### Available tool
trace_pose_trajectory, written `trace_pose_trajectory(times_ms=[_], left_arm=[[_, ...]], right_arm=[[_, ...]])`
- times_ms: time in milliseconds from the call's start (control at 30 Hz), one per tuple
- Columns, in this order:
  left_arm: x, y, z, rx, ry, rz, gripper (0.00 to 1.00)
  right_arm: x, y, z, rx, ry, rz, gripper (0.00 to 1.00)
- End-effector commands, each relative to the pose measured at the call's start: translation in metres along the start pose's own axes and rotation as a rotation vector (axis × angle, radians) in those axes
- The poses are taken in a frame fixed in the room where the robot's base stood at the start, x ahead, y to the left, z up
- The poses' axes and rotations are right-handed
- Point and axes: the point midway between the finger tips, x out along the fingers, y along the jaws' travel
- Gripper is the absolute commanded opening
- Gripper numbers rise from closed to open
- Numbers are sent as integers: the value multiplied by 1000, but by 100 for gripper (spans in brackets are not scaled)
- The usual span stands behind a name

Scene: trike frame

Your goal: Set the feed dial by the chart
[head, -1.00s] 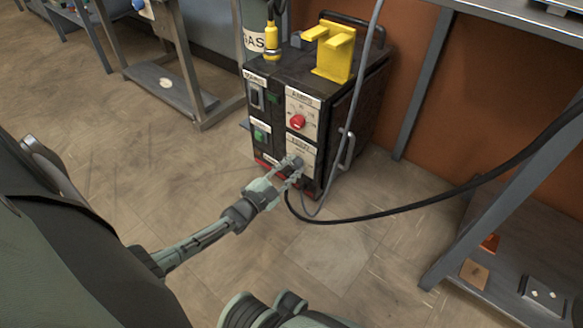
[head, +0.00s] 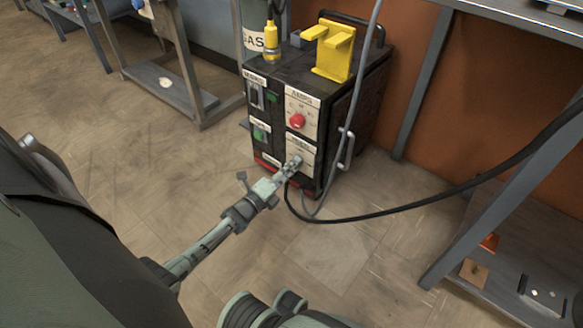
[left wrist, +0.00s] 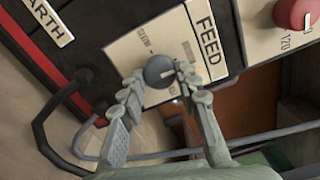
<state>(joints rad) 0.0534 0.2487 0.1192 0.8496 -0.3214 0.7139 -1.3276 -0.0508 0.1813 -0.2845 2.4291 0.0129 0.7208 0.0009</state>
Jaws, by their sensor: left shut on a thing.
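The feed dial is a small dark grey knob (left wrist: 159,71) on a cream panel (left wrist: 128,46) labelled FEED in the left wrist view. A short light mark shows on the knob, and small lettering sits beside it. In the head view the panel (head: 304,147) is low on the front of the black welding machine (head: 352,128). My left gripper (head: 291,168) is shut on the feed dial, one finger on each side; its fingers (left wrist: 160,80) partly cover the knob and panel in the wrist view. My right gripper is not in view. I see no readable chart.
A red knob (head: 297,121) on another cream panel is above the feed panel. A grey hose (head: 364,85) and a black cable (head: 400,213) run close by on the right. A yellow holder (head: 334,55) stands on top. A shelf (head: 515,290) is at lower right.

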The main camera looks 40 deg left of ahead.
Motion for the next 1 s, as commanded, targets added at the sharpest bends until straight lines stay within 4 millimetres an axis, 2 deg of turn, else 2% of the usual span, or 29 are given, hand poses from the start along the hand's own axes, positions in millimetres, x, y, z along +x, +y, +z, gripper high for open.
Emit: trace_pose_trajectory(times_ms=[1000], left_arm=[[-1, 3, 1, 962, 0, 1, 3]], right_arm=[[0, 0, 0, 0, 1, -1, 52]])
